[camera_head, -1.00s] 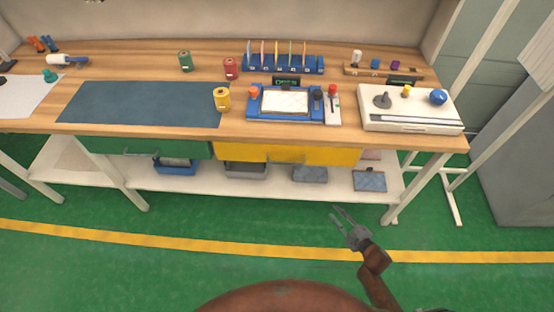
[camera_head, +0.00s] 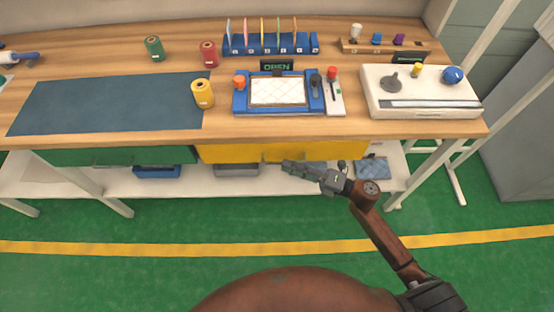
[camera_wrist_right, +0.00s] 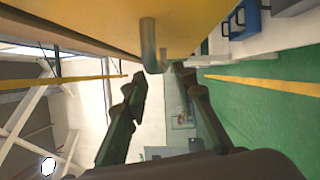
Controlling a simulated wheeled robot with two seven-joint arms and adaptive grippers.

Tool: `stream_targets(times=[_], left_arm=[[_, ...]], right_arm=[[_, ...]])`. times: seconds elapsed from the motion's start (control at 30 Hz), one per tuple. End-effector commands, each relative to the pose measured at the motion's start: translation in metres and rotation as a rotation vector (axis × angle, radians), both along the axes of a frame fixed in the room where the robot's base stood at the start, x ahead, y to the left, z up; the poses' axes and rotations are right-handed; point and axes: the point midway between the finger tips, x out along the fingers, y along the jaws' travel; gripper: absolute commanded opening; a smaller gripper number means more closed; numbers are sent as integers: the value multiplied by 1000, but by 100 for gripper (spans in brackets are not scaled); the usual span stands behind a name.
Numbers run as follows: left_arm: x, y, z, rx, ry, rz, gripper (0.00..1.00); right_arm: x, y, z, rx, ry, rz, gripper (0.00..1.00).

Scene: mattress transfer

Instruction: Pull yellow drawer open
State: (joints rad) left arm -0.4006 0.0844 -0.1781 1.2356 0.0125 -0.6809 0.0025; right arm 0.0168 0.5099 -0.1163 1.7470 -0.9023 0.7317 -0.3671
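The yellow drawer (camera_head: 235,152) is under the workbench's front edge and looks closed. My right gripper (camera_head: 290,166) is in front of its right half, with the arm coming up from the lower right. In the right wrist view, the yellow drawer (camera_wrist_right: 85,25) fills the top, with a grey hooked handle (camera_wrist_right: 149,45) hanging from it. The fingers of the right gripper (camera_wrist_right: 160,82) are apart and empty. The handle is at the gap between the fingertips; I cannot tell whether they touch it. My left gripper is not in view.
A green drawer (camera_head: 130,156) is left of the yellow one. The wooden workbench (camera_head: 150,128) carries spools, a blue tray device (camera_head: 240,104) and a white panel (camera_head: 430,108). A lower shelf (camera_head: 120,182) holds bins. The green floor (camera_head: 200,215) in front is clear.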

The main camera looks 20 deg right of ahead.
Motion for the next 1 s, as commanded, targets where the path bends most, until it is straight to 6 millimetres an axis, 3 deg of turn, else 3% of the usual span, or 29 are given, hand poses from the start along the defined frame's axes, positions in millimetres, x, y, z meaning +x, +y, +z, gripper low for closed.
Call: stream_targets(times=[0.3, 0.67, 1.0], left_arm=[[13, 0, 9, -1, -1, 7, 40], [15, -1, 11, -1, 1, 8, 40], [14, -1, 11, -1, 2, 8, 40]], right_arm=[[26, 32, 2, 2, 1, -3, 26], [29, 35, 2, 1, 3, -5, 26], [29, 35, 2, 1, 3, -5, 2]])
